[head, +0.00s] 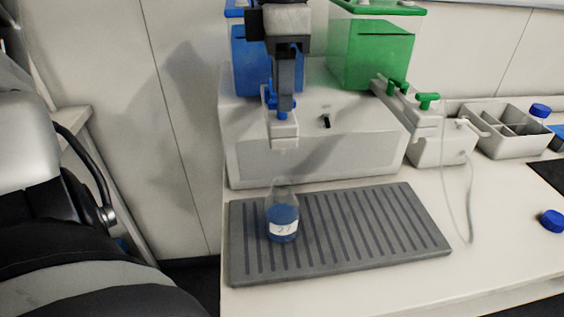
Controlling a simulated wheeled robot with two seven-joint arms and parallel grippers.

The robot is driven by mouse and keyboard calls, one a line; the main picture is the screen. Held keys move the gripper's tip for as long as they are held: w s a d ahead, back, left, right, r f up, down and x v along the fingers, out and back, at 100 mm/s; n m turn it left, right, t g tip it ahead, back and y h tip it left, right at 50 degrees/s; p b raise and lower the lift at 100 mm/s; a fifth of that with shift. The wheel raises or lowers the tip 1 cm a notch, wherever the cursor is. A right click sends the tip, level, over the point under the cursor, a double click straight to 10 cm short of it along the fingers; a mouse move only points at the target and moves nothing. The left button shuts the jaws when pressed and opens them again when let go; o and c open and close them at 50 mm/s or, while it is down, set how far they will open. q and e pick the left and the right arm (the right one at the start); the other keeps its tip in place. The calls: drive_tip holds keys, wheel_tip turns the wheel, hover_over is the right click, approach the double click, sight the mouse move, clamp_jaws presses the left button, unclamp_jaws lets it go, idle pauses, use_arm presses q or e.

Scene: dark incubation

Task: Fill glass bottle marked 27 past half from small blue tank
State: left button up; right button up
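The glass bottle marked 27 (282,218) stands upright on the grey ribbed drip tray (400,257), below the blue tap. Blue liquid fills much of its body, and its white label faces me. The small blue tank (246,62) stands behind, partly hidden by my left gripper (284,106). The gripper points down at the blue tap (270,97) above the bottle. Its fingers overlap edge-on, so I cannot tell whether they are shut on the tap handle. My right gripper is out of view.
A green tank (371,55) stands to the right on the white dispenser base (313,157). Further right are a thin clear hose (468,205), a grey divided caddy (517,146) and a loose blue cap (552,221). The tray's right part is empty.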

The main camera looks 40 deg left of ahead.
use_arm(q)
wheel_tip(320, 180, up, 7)
drive_tip(key=p, duration=0.5)
drive_tip(key=shift+r, duration=0.95)
